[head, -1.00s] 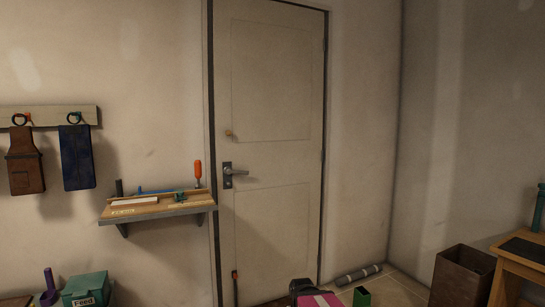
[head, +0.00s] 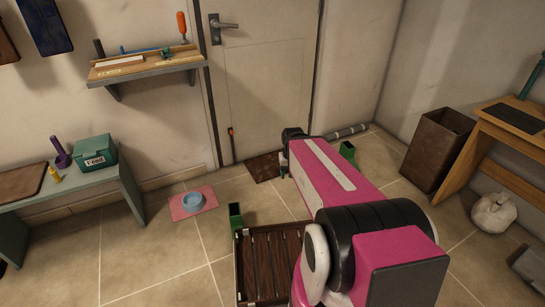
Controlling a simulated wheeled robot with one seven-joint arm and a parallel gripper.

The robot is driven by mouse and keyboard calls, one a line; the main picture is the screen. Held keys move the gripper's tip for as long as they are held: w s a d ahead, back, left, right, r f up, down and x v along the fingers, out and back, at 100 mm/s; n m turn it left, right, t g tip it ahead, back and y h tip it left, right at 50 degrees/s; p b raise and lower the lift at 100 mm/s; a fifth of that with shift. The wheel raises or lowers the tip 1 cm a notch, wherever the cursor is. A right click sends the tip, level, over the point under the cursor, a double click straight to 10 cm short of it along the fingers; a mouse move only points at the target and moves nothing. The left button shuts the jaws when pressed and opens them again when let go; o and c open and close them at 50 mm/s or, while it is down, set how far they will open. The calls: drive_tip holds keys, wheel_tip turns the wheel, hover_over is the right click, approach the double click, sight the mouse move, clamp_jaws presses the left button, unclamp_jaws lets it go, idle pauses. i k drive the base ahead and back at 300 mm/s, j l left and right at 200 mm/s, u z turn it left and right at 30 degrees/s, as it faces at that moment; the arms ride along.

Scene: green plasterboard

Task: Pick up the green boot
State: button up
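Two green boot-like things stand on the tiled floor. One green boot (head: 235,217) is left of my pink arm, by the far left corner of a slatted wooden tray. The other green boot (head: 348,152) is beyond my arm to the right, near the wall, partly hidden by the arm. My gripper (head: 283,164) is at the far end of my arm, small and mostly hidden behind it. Whether its fingers are open or shut does not show. Neither boot appears to be held.
The slatted tray (head: 240,275) lies beside my arm. A blue bowl (head: 192,201) sits on a pink mat (head: 207,208). A green bench (head: 120,187) is at left; a brown bin (head: 437,150) and wooden desk (head: 502,140) at right. Floor at lower left is clear.

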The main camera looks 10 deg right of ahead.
sight(346, 150)
drive_tip(key=i+l, duration=0.1)
drive_tip(key=l, duration=0.3)
drive_tip(key=l+z, duration=0.1)
drive_tip(key=l, duration=0.3)
drive_tip(key=i+l+z, duration=0.1)
drive_tip(key=l, duration=0.3)
drive_tip(key=i+l, duration=0.15)
drive_tip(key=l, duration=0.2)
drive_tip(key=i+l+z, duration=0.1)
drive_tip(key=l, duration=0.3)
drive_tip(key=i+l, duration=0.15)
drive_tip(key=l, duration=0.25)
drive_tip(key=i+l+z, duration=0.15)
drive_tip(key=l, duration=0.2)
drive_tip(key=i+l, duration=0.1)
drive_tip(key=l, duration=0.3)
drive_tip(key=i+j, duration=0.1)
drive_tip(key=j, duration=0.25)
drive_tip(key=z, duration=0.05)
